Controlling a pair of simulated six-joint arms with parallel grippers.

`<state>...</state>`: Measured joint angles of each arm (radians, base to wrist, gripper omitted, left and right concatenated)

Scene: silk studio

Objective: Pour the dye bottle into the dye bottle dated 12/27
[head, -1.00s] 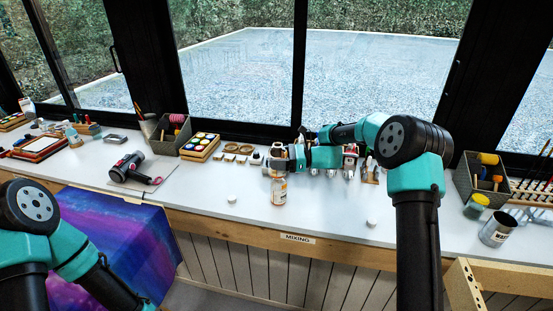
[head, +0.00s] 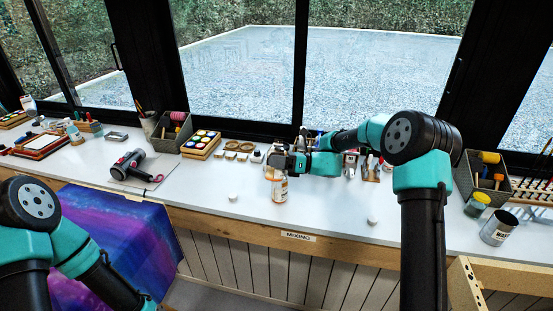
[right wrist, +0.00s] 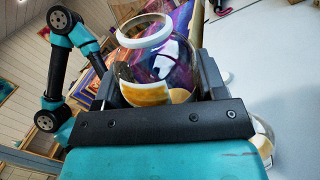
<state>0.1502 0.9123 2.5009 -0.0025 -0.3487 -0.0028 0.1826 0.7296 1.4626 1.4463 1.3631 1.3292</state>
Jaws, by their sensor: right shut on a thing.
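My right gripper (head: 275,162) is over the middle of the white table, shut on a clear dye bottle. In the right wrist view this held bottle (right wrist: 158,75) shows an open mouth with a white rim and yellow-orange at its lower part. In the head view it is mostly hidden by the gripper. Another dye bottle (head: 280,190), with an orange and white label, stands upright on the table just below the gripper. Its date is too small to read. Part of a bottle (right wrist: 264,138) also shows at the wrist view's right edge. My left gripper is out of view.
A paint set (head: 201,144) and small containers stand behind. The front middle is mostly clear.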

